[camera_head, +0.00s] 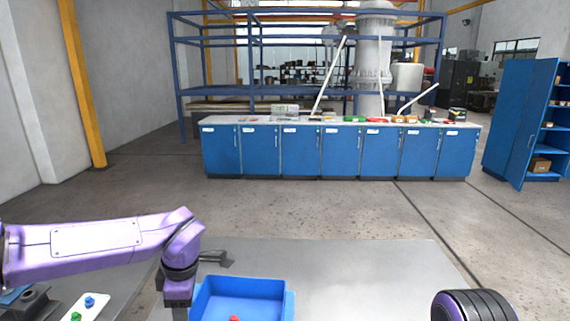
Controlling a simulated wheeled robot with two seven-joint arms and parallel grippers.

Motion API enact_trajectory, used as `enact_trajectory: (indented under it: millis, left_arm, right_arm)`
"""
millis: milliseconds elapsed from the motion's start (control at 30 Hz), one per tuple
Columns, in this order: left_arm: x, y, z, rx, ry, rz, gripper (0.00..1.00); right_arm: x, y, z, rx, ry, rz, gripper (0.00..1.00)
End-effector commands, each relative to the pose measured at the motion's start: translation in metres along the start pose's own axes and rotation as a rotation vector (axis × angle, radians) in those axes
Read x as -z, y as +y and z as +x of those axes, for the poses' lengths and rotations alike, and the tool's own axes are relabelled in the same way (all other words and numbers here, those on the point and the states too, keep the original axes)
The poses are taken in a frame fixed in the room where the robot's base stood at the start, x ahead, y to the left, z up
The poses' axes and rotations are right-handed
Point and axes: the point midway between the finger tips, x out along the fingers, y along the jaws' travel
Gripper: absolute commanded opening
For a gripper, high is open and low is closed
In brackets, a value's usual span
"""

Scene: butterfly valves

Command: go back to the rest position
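My purple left arm comes in from the left and bends downward over the table (370,265), beside the left wall of a blue bin (240,283). My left gripper (179,297) points down at the bottom edge of the view. Its fingertips are cut off or hidden, so I cannot see whether it is open or holds anything. Only a rounded black and purple part of my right arm shows at the bottom right; my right gripper is out of view. A small red part (235,318) shows inside the bin.
A dark grey lever-like piece (216,258) lies behind the bin. At bottom left are a white plate (92,312) with blue and green parts and a dark grey block (34,302). The table right of the bin is clear. Blue cabinets (340,150) stand far back.

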Motion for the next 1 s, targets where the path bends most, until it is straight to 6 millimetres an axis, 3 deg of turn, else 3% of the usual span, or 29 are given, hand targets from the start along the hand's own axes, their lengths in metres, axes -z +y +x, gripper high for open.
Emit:
enact_trajectory:
  millis: [167,233,333,433,500,600,767,800,833,1000]
  left_arm:
    - [0.016,-0.017,0.088,-0.070,0.255,0.088,0.49]
    - [0.028,-0.032,0.134,-0.122,0.374,0.172,0.49]
    - [0.048,-0.071,0.205,-0.217,0.515,0.393,0.49]
    - [0.064,-0.122,0.258,-0.281,0.530,0.645,0.49]
    - [0.072,-0.159,0.282,-0.290,0.492,0.792,0.49]
    - [0.083,-0.209,0.303,-0.266,0.409,0.956,0.49]
    - [0.101,-0.284,0.315,-0.178,0.260,1.142,0.49]
    - [0.102,-0.295,0.327,-0.164,0.235,1.162,0.49]
    - [0.098,-0.292,0.345,-0.173,0.240,1.153,0.49]
    - [0.090,-0.293,0.394,-0.177,0.242,1.149,0.49]
  right_arm:
    - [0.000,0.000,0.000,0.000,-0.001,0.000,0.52]
    - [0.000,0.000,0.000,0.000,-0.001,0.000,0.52]
    - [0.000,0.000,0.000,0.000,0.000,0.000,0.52]
    - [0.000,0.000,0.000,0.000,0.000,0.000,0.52]
    - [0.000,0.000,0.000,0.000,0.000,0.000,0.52]
    - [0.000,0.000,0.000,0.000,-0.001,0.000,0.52]
    - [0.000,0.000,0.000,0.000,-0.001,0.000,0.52]
    - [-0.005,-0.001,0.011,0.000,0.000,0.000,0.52]
    - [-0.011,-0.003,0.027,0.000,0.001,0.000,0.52]
    - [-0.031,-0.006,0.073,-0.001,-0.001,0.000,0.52]
